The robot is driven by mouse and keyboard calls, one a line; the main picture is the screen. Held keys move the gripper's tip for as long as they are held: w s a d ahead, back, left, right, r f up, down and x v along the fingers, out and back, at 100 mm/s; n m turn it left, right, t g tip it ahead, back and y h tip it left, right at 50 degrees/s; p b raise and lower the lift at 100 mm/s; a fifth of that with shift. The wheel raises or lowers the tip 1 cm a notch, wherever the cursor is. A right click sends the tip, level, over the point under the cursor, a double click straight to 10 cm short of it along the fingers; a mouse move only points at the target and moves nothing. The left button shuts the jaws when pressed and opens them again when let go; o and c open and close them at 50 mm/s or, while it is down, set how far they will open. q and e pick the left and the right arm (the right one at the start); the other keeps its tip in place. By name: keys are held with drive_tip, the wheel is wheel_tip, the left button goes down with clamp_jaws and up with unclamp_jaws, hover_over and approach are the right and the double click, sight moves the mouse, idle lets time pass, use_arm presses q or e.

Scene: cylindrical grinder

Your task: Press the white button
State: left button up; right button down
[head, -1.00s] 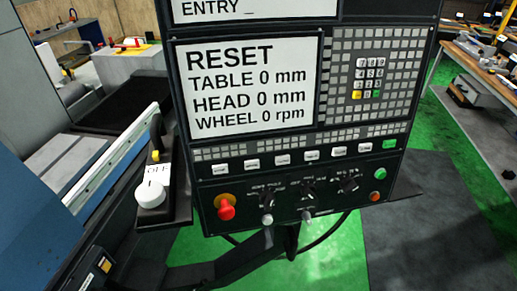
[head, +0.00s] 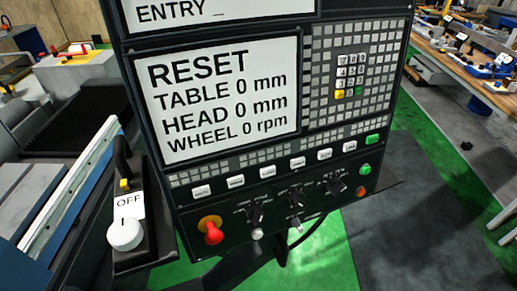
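Several white buttons sit in a row below the keypad on the black control panel, among them a white button at the left end (head: 201,191) and one near the middle (head: 297,162). A round white knob (head: 125,234) stands on the dark box to the left of the panel, below a label reading OFF (head: 129,203). A small pale knob (head: 257,233) shows on the panel's lower edge. I cannot tell which of these the task means. Neither of my grippers is in view.
The panel screen (head: 218,98) reads RESET with zero values. A red emergency knob (head: 212,232), dark rotary switches and green and orange buttons (head: 364,169) are on the panel. A blue and grey machine stands at left. Green and dark floor lies open at lower right.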

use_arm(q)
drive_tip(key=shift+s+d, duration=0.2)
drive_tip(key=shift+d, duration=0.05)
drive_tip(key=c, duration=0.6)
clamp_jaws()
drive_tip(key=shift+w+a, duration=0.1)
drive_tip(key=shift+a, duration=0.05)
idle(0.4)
